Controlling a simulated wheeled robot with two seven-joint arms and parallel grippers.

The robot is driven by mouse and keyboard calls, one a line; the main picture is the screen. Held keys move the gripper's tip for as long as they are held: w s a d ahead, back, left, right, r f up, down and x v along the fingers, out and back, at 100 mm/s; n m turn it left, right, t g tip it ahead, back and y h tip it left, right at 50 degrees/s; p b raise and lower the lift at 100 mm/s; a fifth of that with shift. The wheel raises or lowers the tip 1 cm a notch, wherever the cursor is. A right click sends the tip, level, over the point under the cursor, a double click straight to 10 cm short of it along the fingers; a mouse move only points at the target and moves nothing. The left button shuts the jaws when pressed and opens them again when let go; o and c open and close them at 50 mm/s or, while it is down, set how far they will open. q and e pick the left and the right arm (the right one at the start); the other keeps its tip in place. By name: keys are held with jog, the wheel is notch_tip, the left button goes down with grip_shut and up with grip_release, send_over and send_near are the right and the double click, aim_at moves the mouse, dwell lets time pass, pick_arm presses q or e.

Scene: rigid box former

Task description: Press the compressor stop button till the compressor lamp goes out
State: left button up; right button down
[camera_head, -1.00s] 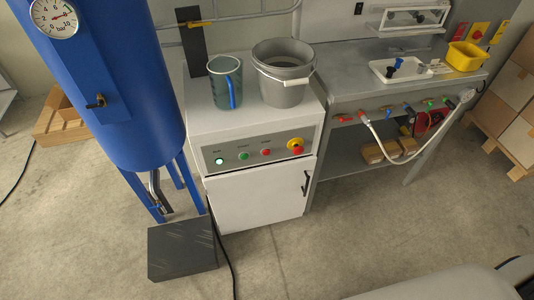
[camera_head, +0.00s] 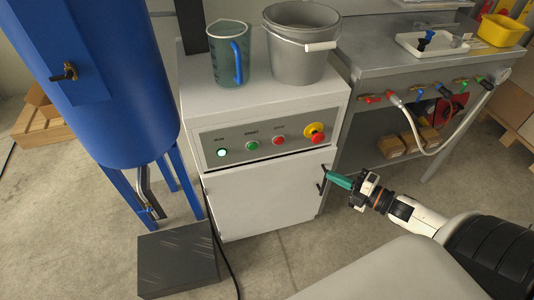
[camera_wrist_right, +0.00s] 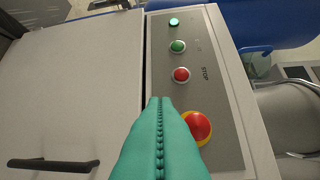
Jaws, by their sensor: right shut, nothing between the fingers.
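The compressor cabinet has a grey control panel (camera_head: 300,137) across its upper front. The red stop button (camera_head: 279,140) sits between the green start button (camera_head: 253,145) and a larger red mushroom button on a yellow ring (camera_head: 316,132). The round run lamp (camera_head: 222,152) at the panel's left is lit pale green. In the right wrist view the stop button (camera_wrist_right: 181,75) lies beyond my fingertips, and the lamp (camera_wrist_right: 174,22) glows green. My right gripper (camera_head: 330,175) has teal fingers, shut and empty, in front of the cabinet door near its handle, apart from the stop button. My left gripper is out of view.
A blue air tank (camera_head: 100,90) stands at the left, with a dark block (camera_head: 178,262) on the floor beside it. A jug (camera_head: 229,55) and a grey bucket (camera_head: 298,50) stand on the cabinet. A workbench (camera_head: 385,75) with hose couplings is at the right.

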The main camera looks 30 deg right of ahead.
aim_at(277, 143)
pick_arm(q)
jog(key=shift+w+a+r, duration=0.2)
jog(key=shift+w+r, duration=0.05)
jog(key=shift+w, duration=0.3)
pick_arm(e)
jog(key=a+r+n+y, duration=0.1)
jog(key=w+a+r+n+y, duration=0.1)
jog(key=a+r+n, duration=0.1)
jog(key=shift+w+r+y, duration=0.1)
jog(key=shift+w+y, duration=0.05)
jog(key=shift+y, duration=0.15)
